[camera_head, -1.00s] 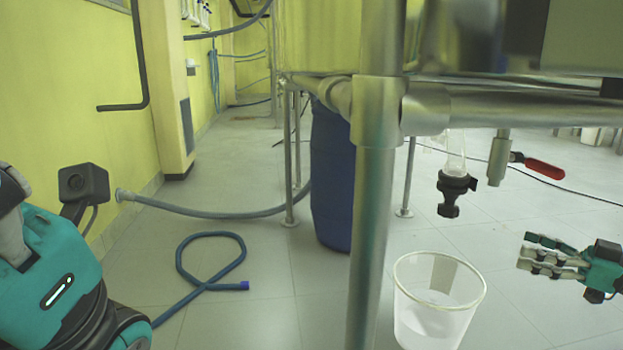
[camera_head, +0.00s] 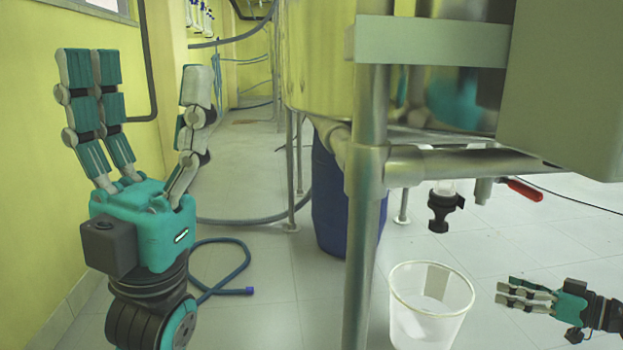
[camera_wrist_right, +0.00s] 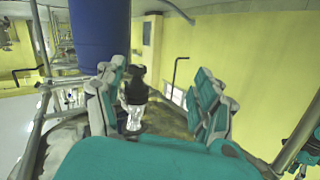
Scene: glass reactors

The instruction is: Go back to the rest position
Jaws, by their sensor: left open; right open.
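My left gripper (camera_head: 145,105) stands upright at the left of the head view, its fingers pointing up and spread open, with nothing between them. My right gripper (camera_head: 527,293) is at the lower right of the head view, its fingers pointing left, open and empty. It is right of a clear bucket and apart from it. In the right wrist view the fingers of my right gripper (camera_wrist_right: 165,90) are spread on both sides of a black outlet valve, which appears beyond them.
A clear bucket (camera_head: 431,310) stands on the floor below the black valve (camera_head: 443,206). A red-handled tap (camera_head: 524,190) sticks out at right. A blue barrel (camera_head: 330,195) and a blue hose (camera_head: 235,268) are on the floor behind.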

